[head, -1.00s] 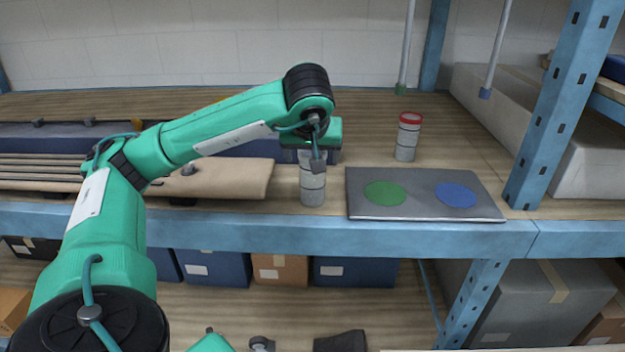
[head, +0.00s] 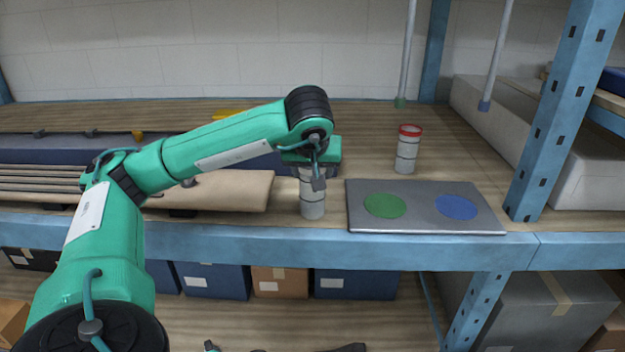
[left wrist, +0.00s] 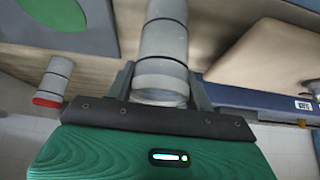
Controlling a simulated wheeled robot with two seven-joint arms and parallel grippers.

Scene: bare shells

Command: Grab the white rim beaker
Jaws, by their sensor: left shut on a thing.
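The white rim beaker (head: 312,207) is a grey cylinder with dark bands. It stands upright near the shelf's front edge, left of the grey mat. My left gripper (head: 315,176) is around its upper part, shut on it from above, and hides its rim in the head view. In the left wrist view the beaker (left wrist: 163,60) sits between the two fingers (left wrist: 160,88), with its pale rim toward the palm. My right gripper is not in view.
A red-rimmed beaker (head: 406,152) stands behind the grey mat (head: 422,213), which bears a green disc (head: 385,205) and a blue disc (head: 457,207). A tan pad (head: 225,190) lies left of my gripper. A blue post (head: 565,110) stands at right.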

